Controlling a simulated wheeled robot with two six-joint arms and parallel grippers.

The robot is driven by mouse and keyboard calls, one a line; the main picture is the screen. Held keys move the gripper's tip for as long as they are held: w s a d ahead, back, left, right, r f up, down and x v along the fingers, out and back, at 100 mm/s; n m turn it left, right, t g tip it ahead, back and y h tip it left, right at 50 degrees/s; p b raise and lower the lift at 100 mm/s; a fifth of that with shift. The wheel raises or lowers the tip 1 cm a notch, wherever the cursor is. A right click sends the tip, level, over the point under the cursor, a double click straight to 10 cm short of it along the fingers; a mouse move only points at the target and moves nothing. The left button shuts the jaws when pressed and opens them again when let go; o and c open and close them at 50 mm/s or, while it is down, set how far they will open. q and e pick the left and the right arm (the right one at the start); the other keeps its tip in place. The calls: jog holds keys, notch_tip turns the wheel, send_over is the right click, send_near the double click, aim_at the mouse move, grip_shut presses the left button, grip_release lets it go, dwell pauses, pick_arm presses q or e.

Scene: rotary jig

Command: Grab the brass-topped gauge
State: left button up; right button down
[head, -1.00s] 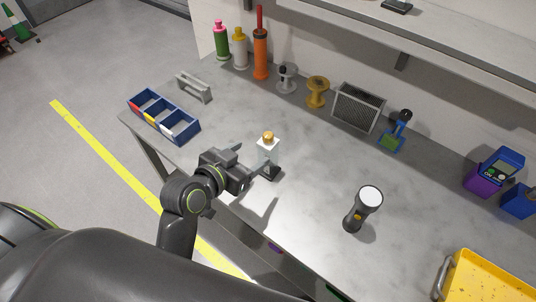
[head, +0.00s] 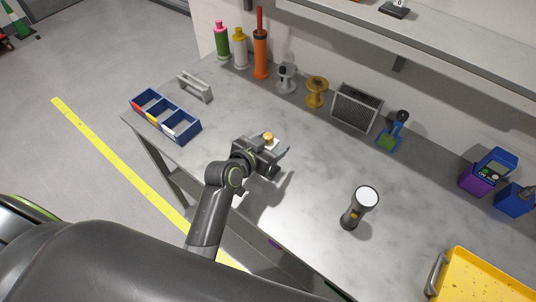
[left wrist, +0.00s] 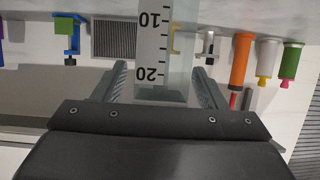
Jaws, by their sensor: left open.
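The brass-topped gauge (head: 269,137) stands on the grey workbench. In the head view only its brass cap and a bit of its pale body show; my left gripper (head: 266,149) hides the rest. In the left wrist view the gauge (left wrist: 165,45) is a white block with a black scale marked 10 and 20. It sits between the two ribbed fingers of my left gripper (left wrist: 160,75), which is open, with a gap showing on each side. My right gripper is not in view.
A flashlight (head: 359,207) stands to the right on clear bench. A blue sectioned bin (head: 188,134) and a grey bracket (head: 194,87) are to the left. Bottles, spools (head: 316,92) and a mesh box (head: 355,107) line the back. A yellow tray (head: 487,270) is at lower right.

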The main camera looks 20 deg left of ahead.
pick_arm(q)
jog(key=shift+w+d+f, duration=0.1)
jog(key=shift+w+f, duration=0.05)
jog(key=shift+w, duration=0.2)
grip_shut()
dwell(0.3)
